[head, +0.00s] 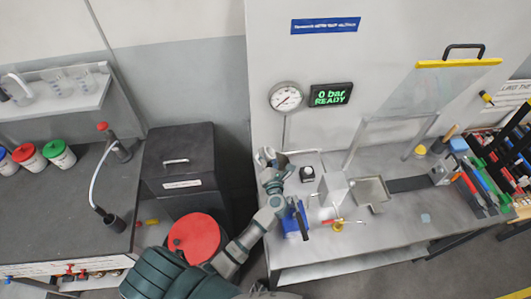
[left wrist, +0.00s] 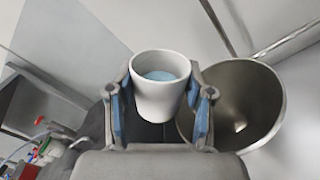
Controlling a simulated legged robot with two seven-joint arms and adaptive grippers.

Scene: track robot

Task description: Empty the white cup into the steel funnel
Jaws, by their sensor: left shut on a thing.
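The white cup (left wrist: 161,104) is in the left wrist view, upright or nearly so, with light blue contents inside. My left gripper (head: 271,176) is shut on it, one blue-padded finger on each side. The steel funnel (left wrist: 238,105) has a wide, round grey mouth and stands just to the right of the cup in the left wrist view. The cup partly overlaps the area beside its rim; I cannot tell if they touch. In the head view cup and funnel are too small to tell apart near the gripper. My right gripper is not in view.
A gauge (head: 286,97) and a display (head: 331,95) reading "0 bar READY" are on the wall behind. A white block (head: 333,189), a metal tray (head: 372,193) and tools lie on the grey bench right of my arm. A red round lid (head: 194,237) is at left.

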